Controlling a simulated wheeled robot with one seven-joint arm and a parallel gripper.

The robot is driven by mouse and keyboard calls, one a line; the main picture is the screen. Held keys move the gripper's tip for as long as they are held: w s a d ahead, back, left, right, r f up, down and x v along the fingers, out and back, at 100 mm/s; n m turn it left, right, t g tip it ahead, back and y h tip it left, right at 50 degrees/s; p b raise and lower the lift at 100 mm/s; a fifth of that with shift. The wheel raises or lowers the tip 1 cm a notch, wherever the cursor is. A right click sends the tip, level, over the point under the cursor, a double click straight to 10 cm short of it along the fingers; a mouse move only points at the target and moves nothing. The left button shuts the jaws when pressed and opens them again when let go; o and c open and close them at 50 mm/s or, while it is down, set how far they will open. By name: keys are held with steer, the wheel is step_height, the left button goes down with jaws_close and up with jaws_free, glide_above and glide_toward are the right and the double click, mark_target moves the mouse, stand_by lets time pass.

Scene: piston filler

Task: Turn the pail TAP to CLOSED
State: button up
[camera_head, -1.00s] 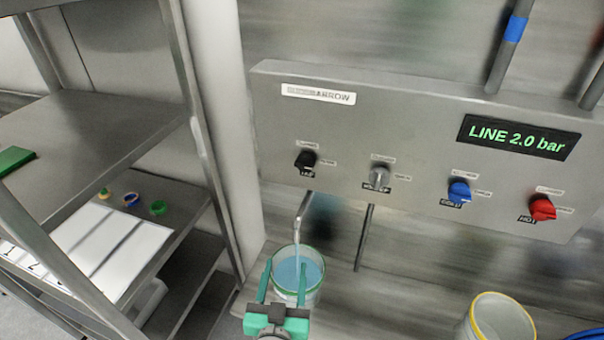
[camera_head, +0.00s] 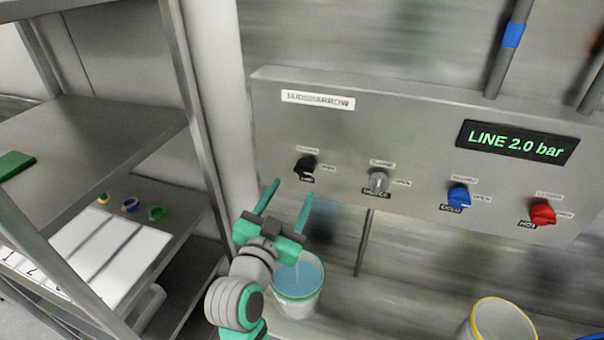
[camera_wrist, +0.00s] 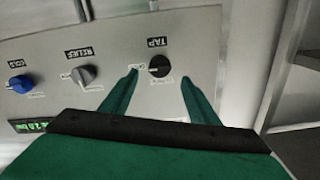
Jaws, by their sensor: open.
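The tap knob (camera_head: 306,166) is black, on the wall panel at the far left of its row. In the wrist view the black knob (camera_wrist: 160,66) sits by its TAP label, between and beyond my fingertips. Small labels stand above it and to its right in the head view; its exact pointer direction is too small to tell. My gripper (camera_head: 291,190) is open and empty, just below and left of the knob, apart from it. The pail (camera_head: 299,309) stands below the panel with bluish liquid inside and a thin stream at its surface. My gripper hides the spout.
The grey relief knob (camera_head: 378,181), blue cold knob (camera_head: 459,198) and red hot knob (camera_head: 542,213) sit to the right. A display (camera_head: 517,142) reads LINE 2.0 bar. A metal shelf rack (camera_head: 100,130) stands left. A yellow-rimmed pail (camera_head: 500,322) is lower right.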

mark_target(303, 171)
steer(key=x, duration=0.8)
steer(key=shift+w+d+f, duration=0.1)
steer(key=shift+w+d, duration=0.05)
steer(key=shift+w, duration=0.05)
steer(key=c, duration=1)
